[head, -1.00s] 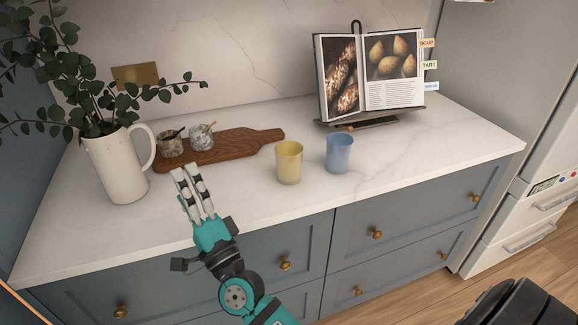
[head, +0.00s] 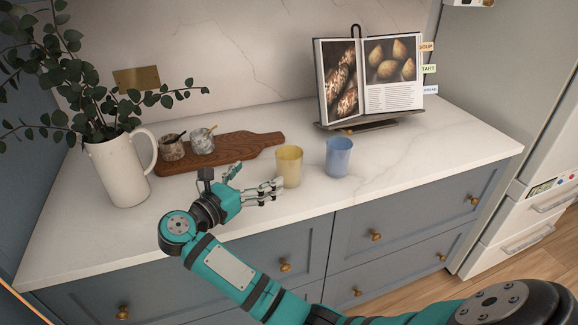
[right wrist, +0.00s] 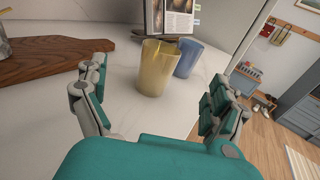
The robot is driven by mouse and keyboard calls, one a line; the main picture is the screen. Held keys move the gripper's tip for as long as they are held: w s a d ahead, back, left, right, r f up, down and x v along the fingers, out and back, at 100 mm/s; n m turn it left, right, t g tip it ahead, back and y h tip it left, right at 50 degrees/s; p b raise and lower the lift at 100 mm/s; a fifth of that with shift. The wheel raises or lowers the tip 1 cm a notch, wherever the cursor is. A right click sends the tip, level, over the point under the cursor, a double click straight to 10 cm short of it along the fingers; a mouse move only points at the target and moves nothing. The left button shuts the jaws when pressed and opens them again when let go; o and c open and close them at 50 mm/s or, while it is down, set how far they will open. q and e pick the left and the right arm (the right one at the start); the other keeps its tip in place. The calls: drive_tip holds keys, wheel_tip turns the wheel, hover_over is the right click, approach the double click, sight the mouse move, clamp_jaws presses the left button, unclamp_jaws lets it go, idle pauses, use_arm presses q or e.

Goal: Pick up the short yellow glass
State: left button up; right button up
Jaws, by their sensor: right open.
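The short yellow glass (head: 289,167) stands upright on the white marble counter, left of a blue glass (head: 339,157). My right gripper (head: 260,181) is low over the counter just left of the yellow glass, its fingers pointing at it. In the right wrist view the gripper (right wrist: 161,95) is open, and the yellow glass (right wrist: 156,68) stands ahead between the spread fingers, apart from them. The blue glass (right wrist: 187,59) is partly hidden behind it there. My left gripper is not in view.
A wooden board (head: 238,150) with two small stone pots lies behind the gripper. A white pitcher (head: 122,170) with leafy branches stands at the left. An open cookbook (head: 370,75) on a stand is at the back. The counter's right front is clear.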

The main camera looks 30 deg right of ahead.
drive_tip(key=p, duration=0.2)
approach(296, 149)
drive_tip(key=shift+x, duration=0.85)
drive_tip(key=p+x, duration=0.2)
drive_tip(key=x, duration=0.3)
drive_tip(key=shift+r, duration=0.1)
drive_tip(key=shift+w+d, duration=0.1)
drive_tip(key=shift+d, duration=0.15)
drive_tip(key=shift+a, duration=0.1)
drive_tip(key=shift+c, duration=0.2)
drive_tip(key=c, duration=1.8)
